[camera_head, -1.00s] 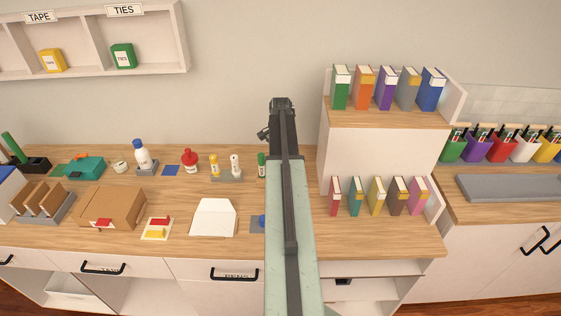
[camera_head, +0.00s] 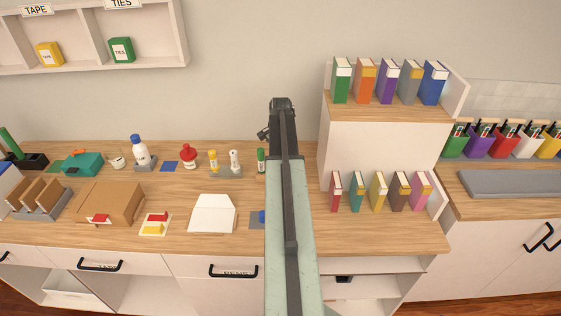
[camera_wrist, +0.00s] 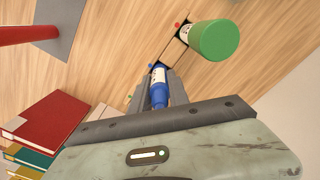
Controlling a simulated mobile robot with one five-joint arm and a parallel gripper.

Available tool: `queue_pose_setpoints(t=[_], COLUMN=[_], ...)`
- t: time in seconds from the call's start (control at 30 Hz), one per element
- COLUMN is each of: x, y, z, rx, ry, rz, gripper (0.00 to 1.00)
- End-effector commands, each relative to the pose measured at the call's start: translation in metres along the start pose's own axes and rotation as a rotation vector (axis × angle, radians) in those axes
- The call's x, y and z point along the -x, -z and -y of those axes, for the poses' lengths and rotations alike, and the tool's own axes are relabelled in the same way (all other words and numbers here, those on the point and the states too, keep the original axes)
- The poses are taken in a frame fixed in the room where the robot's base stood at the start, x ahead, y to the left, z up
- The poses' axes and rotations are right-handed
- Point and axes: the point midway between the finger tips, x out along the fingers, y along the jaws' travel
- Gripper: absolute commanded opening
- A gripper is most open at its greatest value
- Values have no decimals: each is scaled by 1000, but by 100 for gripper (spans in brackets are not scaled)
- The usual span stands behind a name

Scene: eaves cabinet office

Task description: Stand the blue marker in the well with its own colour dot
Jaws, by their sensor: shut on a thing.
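In the wrist view my gripper (camera_wrist: 160,92) is shut on the blue marker (camera_wrist: 158,95). The marker's white-banded far end points toward a pale holder (camera_wrist: 172,53). A blue dot (camera_wrist: 150,66) shows right beside that end. I cannot tell whether the end is inside a well or just above it. A red dot (camera_wrist: 178,25) and a green dot (camera_wrist: 130,97) lie along the same line. A green marker (camera_wrist: 213,40) stands by the red dot; it also shows in the head view (camera_head: 261,160). My arm hides the gripper and blue marker in the head view.
Books (camera_wrist: 42,118) stand close to my gripper's left in the wrist view. A red rod (camera_wrist: 28,35) shows above a grey mat (camera_wrist: 62,12).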

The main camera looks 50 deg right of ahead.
Motion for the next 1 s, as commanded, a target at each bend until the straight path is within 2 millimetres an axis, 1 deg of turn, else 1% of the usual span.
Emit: queue_pose_setpoints(t=[0.3,0.33,0.37,0.4,0.77,0.87,1.0], x=[-10,-8,-8,-8,-6,2,24], y=[0,0,0,0,0,0,0], z=[0,0,0,0,0,0,0], rx=[0,0,0,0,0,0,0], ry=[0,0,0,0,0,0,0], rz=[0,0,0,0,0,0,0], gripper=[0,27,35,46,47,47,47])
